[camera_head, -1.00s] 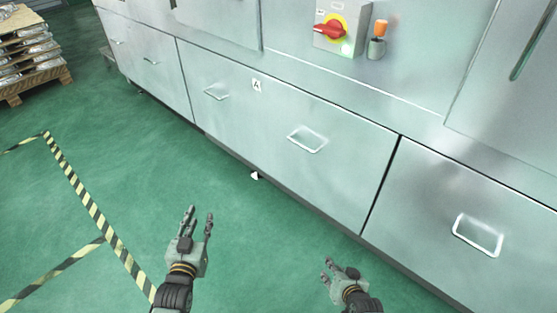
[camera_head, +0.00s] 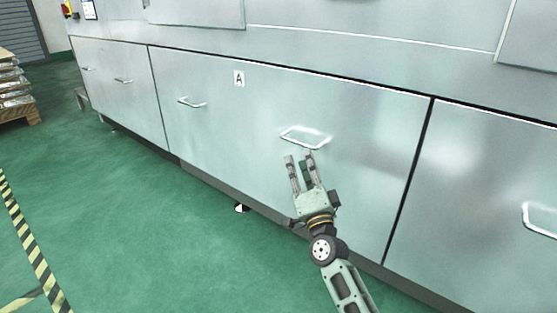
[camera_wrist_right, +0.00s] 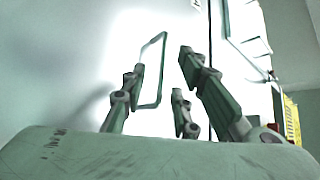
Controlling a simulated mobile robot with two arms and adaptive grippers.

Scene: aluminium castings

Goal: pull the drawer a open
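Drawer A (camera_head: 230,130) is a wide, shut metal front with a small "A" label (camera_head: 239,78). It has two bar handles, a left one (camera_head: 191,103) and a right one (camera_head: 304,143). My right gripper (camera_head: 299,158) is open, just below and in front of the right handle, with its fingers pointing up toward it. In the right wrist view, the handle (camera_wrist_right: 162,70) shows beyond the open fingers (camera_wrist_right: 160,85), between the left finger and the others. Whether any finger touches it cannot be told. My left gripper is out of view.
Another front with a handle (camera_head: 540,222) adjoins on the right, past a dark gap. The green floor is clear before the drawer. A pallet stack (camera_head: 14,90) stands far left.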

